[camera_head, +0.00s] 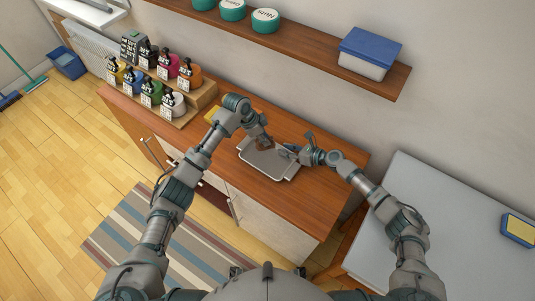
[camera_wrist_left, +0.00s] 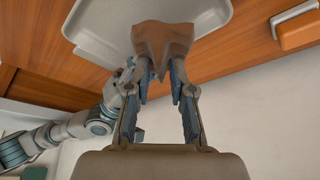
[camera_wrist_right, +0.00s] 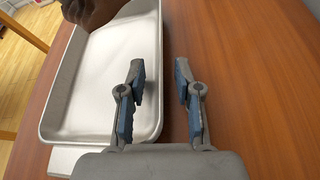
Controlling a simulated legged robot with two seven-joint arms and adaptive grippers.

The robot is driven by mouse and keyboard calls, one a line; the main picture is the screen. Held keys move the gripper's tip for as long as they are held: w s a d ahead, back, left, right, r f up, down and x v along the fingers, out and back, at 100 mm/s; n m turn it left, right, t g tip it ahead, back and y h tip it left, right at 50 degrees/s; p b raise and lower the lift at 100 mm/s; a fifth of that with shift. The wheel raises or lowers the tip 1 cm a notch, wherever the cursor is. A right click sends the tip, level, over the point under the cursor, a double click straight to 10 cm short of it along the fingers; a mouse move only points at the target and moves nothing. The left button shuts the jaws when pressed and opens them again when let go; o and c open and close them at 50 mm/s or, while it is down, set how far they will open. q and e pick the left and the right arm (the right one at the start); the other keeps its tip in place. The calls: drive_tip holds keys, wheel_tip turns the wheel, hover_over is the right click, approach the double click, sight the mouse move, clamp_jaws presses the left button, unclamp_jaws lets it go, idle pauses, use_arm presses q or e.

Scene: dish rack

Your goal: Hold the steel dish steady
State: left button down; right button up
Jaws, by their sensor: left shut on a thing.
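The steel dish (camera_head: 262,161) is a shallow grey rectangular tray lying on the wooden counter. It also shows in the left wrist view (camera_wrist_left: 95,28) and the right wrist view (camera_wrist_right: 85,85). My left gripper (camera_head: 265,140) is over the dish's far side, shut on a brown cloth-like thing (camera_wrist_left: 162,42). That brown thing also shows over the dish in the right wrist view (camera_wrist_right: 92,10). My right gripper (camera_wrist_right: 160,68) is open at the dish's right side. One finger is over the dish and the other outside its rim; I cannot tell whether they touch it.
Several pump bottles (camera_head: 152,90) stand on a stepped wooden rack at the counter's left. A wall shelf (camera_head: 310,50) above carries teal-lidded jars and a blue-lidded box (camera_head: 369,55). A grey table (camera_head: 450,240) stands at right. The counter (camera_head: 320,200) right of the dish is clear.

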drive_tip(key=v, duration=1.2)
drive_tip(key=shift+f, duration=0.1)
